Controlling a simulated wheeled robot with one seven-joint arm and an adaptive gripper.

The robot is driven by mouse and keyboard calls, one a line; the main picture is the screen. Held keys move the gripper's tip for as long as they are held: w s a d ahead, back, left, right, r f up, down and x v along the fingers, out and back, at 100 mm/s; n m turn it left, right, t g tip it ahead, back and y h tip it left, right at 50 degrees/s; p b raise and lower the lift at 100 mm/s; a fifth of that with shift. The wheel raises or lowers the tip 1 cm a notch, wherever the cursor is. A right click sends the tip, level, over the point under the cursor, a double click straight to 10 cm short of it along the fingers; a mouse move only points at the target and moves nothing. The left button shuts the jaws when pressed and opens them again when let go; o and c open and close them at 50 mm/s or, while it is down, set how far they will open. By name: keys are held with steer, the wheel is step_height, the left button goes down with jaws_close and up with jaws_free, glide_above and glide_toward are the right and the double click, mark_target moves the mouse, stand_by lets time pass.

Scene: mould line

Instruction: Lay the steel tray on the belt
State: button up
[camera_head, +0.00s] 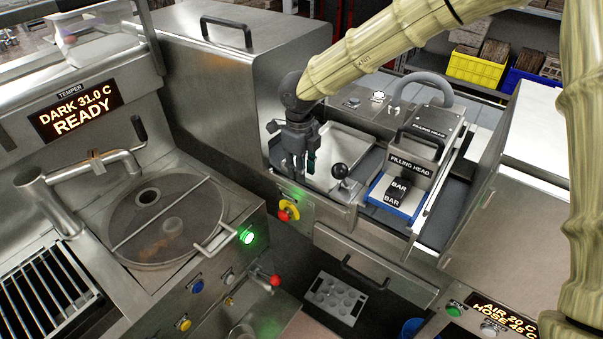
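My gripper (300,165) hangs with its fingers down over the open bay to the right of the large steel hood. A grey tray-like piece with round hollows (340,297) lies lower down. A dark belt-like strip (456,203) runs right of the filling head.
The filling head (425,150) stands over a blue mould labelled BAR (393,209). A black-knobbed lever (340,172) and a yellow-and-red stop button (289,211) are close to my gripper. The steel hood (215,70) stands left, the round temper tank (165,220) further left.

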step_height(320, 180, up, 11)
steer(key=b, duration=0.2)
steer(key=shift+s+f, duration=0.2)
steer(key=shift+a, duration=0.1)
